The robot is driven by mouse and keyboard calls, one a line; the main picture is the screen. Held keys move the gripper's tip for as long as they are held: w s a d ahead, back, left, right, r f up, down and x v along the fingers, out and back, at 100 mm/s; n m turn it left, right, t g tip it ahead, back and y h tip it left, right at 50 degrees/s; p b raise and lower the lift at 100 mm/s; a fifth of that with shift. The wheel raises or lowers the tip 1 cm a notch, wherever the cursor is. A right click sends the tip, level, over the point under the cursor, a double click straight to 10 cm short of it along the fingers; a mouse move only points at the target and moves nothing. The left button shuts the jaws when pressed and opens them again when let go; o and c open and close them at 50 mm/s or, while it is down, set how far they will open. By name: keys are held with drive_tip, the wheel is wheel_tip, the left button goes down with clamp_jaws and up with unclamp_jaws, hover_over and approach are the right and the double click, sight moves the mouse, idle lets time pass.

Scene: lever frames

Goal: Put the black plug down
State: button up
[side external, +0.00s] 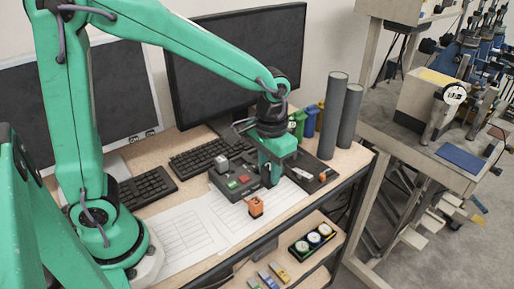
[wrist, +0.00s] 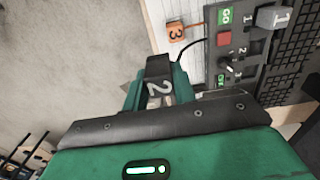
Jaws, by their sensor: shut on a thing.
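My gripper (side external: 269,182) is at the right side of the grey control box in the side view, pointing down. In the wrist view my gripper (wrist: 157,96) has its green fingers shut on the black plug (wrist: 158,87), which carries a white number 2. The plug is not clearly visible in the side view, where the fingers and box crowd it. I cannot tell whether the plug touches anything below.
The control box (side external: 236,184) has red and green buttons, with a grey block (side external: 221,164) numbered 1 on it. An orange block (side external: 256,207) numbered 3 sits on paper sheets (side external: 188,240) in front. A black tray (side external: 311,172) and grey cylinders (side external: 333,115) stand to the right.

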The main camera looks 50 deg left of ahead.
drive_tip(key=s+d+f, duration=0.2)
drive_tip(key=s+d, duration=0.1)
drive_tip(key=d, duration=0.3)
drive_tip(key=w+a+f, duration=0.2)
drive_tip(key=a, duration=0.1)
drive_tip(key=w+a+f, duration=0.2)
drive_tip(key=w+a, duration=0.1)
drive_tip(key=w+a+f, duration=0.2)
drive_tip(key=a+f, duration=0.1)
drive_tip(key=shift+w+a, duration=0.15)
drive_tip(key=shift+w, duration=0.25)
drive_tip(key=shift+f, duration=1.95)
drive_tip(key=shift+f, duration=0.15)
drive_tip(key=o, duration=1)
drive_tip(key=shift+r, duration=0.2)
wheel_tip(320, 180, up, 12)
